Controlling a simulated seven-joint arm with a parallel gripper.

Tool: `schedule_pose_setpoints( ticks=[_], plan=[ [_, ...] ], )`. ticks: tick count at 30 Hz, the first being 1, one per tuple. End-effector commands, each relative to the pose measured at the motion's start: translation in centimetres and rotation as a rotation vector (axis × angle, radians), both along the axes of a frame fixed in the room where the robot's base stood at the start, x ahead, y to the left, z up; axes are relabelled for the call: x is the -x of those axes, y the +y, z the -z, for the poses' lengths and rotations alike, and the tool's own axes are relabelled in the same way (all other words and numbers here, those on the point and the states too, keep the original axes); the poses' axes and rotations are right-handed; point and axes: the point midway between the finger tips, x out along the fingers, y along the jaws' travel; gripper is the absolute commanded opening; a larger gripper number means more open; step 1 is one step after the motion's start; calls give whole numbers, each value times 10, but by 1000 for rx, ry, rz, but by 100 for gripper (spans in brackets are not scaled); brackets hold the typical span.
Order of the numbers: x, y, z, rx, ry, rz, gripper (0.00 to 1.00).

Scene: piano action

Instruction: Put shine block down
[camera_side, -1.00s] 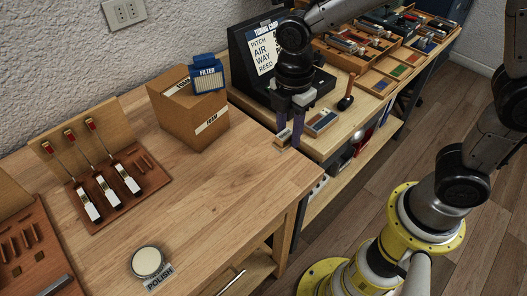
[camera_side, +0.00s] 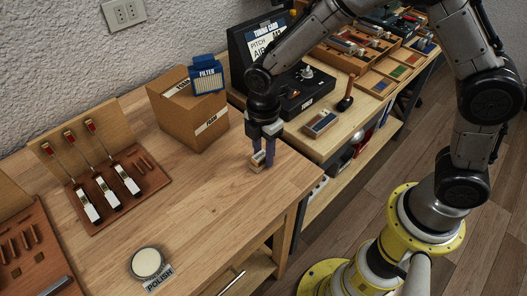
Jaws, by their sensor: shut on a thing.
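The shine block (camera_side: 257,163) is a small light wooden block with a pale label. It is between the fingers of my gripper (camera_side: 262,155), at the right part of the wooden bench top. My gripper points down and is shut on the block. The block is at or just above the bench surface; I cannot tell whether it touches. The fingers hide part of it.
A cardboard box (camera_side: 189,111) with a blue filter (camera_side: 207,75) stands behind left. A polish tin (camera_side: 147,263) sits at the front. A rack with several hammers (camera_side: 104,190) is at left. A lower bench with another block (camera_side: 320,122) is at right. The middle bench is clear.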

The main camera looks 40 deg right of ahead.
Motion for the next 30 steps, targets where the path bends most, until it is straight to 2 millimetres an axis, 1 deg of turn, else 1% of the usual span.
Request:
schedule_pose_setpoints(
  ticks=[6, 7, 11, 12, 20, 23, 26, 30],
  plan=[
    [0, 0, 3, 0, 0, 0, 0],
    [0, 0, 3, 0, -1, 0, 42],
    [0, 0, 3, 0, -1, 0, 65],
    [0, 0, 2, 0, -1, 0, 66],
    [0, 0, 2, 0, -1, 0, 66],
    [-1, 0, -4, -1, -3, 0, 66],
    [-1, 1, -17, -2, -6, 0, 66],
    [-2, 1, -45, -3, -8, 0, 66]
  ],
)
